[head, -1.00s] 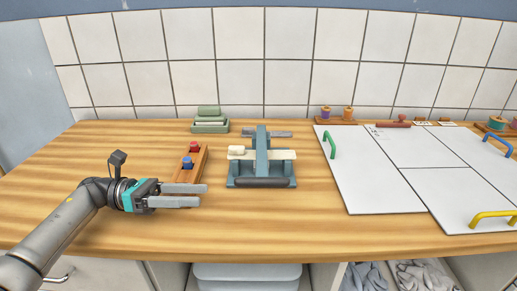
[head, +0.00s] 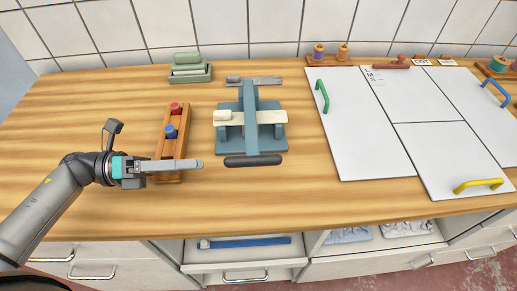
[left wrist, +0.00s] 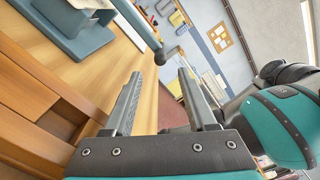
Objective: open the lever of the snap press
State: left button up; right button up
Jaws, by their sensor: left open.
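The snap press (head: 228,144) is blue-grey and stands on the wooden counter in the middle of the head view. Its lever (head: 250,112) is a long blue-grey bar running toward me, ending in a dark handle (head: 253,161) at the front. A cream strip lies across the press under the lever. My left gripper (head: 200,164) is open and empty, left of the handle and apart from it. In the left wrist view the press (left wrist: 75,38) is at the upper left, and the handle (left wrist: 146,30) is beyond the open fingers (left wrist: 158,78). My right gripper is not in view.
A wooden block (head: 170,150) with red and blue knobs stands just behind my left gripper. A green tray (head: 190,78) is at the back. White panels (head: 420,135) with coloured handles cover the right. Counter between press and panels is clear.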

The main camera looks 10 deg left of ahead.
aim_at(246, 161)
pick_arm(q)
jog(key=p+x, duration=0.1)
jog(key=x, duration=1.3)
jog(key=shift+a, duration=0.1)
grip_shut()
dwell(0.8)
